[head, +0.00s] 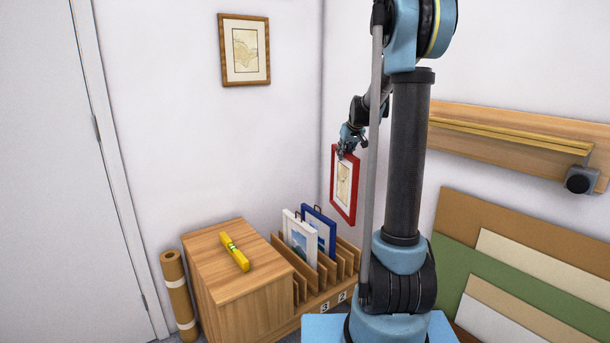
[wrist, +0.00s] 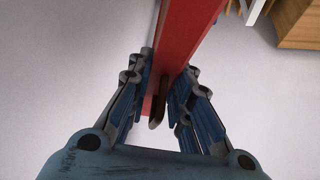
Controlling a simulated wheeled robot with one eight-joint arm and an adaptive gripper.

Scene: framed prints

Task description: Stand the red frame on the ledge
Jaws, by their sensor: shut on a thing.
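The red frame (head: 344,185), with a white mat and a map-like print, hangs upright in the air near the room corner, above the slotted rack. My gripper (head: 347,153) is at its top edge. In the wrist view my gripper (wrist: 163,100) is shut on the frame's red edge (wrist: 190,40), with a finger on either side. A wooden ledge (head: 480,118) with a yellow strip along it is fixed to the right wall, to the right of my arm. Part of it may be hidden behind my arm.
A wooden slotted rack (head: 317,300) holds a white frame (head: 299,238) and a blue frame (head: 320,228). A cabinet (head: 240,285) bears a yellow level (head: 234,252). A brown roll (head: 178,295) stands left. Coloured boards (head: 470,215) lean below the ledge.

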